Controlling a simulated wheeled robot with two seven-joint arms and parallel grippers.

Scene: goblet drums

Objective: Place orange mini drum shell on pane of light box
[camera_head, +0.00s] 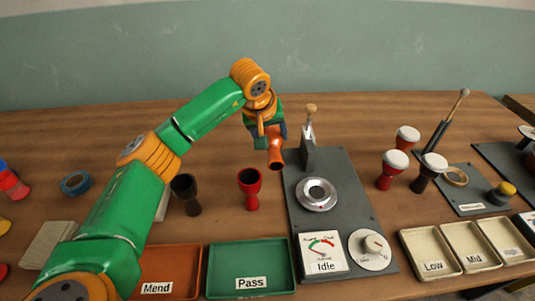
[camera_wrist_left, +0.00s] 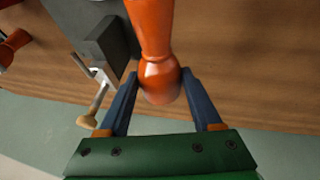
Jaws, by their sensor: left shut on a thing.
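My left gripper (camera_head: 268,132) is shut on an orange mini drum shell (camera_head: 276,158) and holds it above the table, beside the grey tester panel's back left corner. In the left wrist view the shell (camera_wrist_left: 152,35) sits between the two blue fingers (camera_wrist_left: 160,78), its rounded end towards the palm. A pale flat slab (camera_head: 45,243) lies at the left, partly behind my arm. A pale edge (camera_head: 163,204) shows on the arm's other side. I cannot tell whether either is the light box pane. My right gripper is out of view.
A red shell (camera_head: 250,190) and a dark shell (camera_head: 186,196) stand on the table. The tester panel (camera_head: 345,178) carries a metal ring (camera_head: 316,194) and a mallet post (camera_head: 309,145). Mend (camera_head: 165,262) and Pass (camera_head: 250,262) trays lie in front. White-topped drums (camera_head: 393,168) stand right.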

